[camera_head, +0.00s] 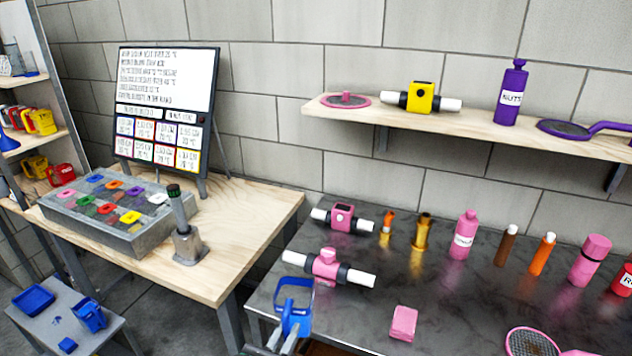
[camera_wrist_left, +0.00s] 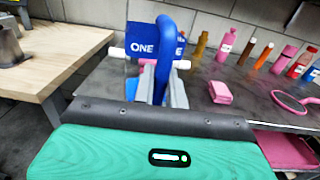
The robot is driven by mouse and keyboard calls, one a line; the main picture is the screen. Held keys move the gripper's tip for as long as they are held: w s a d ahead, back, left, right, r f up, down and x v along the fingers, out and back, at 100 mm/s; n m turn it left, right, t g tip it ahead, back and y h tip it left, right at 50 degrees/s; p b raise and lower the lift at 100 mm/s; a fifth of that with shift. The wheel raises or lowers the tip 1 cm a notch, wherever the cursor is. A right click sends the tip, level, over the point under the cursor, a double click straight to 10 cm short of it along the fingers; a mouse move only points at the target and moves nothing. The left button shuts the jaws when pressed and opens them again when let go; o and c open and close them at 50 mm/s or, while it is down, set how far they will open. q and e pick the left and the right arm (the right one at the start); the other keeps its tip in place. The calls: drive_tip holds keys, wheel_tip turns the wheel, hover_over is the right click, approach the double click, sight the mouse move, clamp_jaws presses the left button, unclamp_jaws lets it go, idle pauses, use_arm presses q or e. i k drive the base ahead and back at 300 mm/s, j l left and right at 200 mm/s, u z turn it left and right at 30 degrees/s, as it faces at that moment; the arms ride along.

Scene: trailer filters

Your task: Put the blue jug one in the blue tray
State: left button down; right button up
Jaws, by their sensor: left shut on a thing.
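The blue jug (camera_head: 295,304) is at the bottom middle of the head view, in front of the dark table. In the left wrist view the blue jug (camera_wrist_left: 143,37) shows a white "ONE" label, partly covered by its thick blue handle. My left gripper (camera_head: 289,335) is shut on the jug's handle; in the wrist view my left gripper (camera_wrist_left: 157,88) has grey fingers on both sides of it. The blue tray (camera_head: 34,299) lies on a low grey stand at the lower left, well away from the jug. My right gripper is not in view.
The grey stand (camera_head: 62,325) also holds another blue container (camera_head: 89,315) and a small blue block (camera_head: 67,345). A wooden table (camera_head: 235,218) with a grey button box (camera_head: 100,230) stands between. The dark table (camera_head: 350,310) carries pink fittings, bottles and a pink block (camera_head: 404,323).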

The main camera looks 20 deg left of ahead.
sight(34, 302)
drive_tip(key=j+u, duration=0.2)
drive_tip(key=j, duration=0.35)
drive_tip(key=i+j+u, duration=0.15)
drive_tip(key=j, duration=0.35)
drive_tip(key=j+u, duration=0.2)
drive_tip(key=j, duration=0.3)
drive_tip(key=i+j+u, duration=0.15)
drive_tip(key=j, duration=0.35)
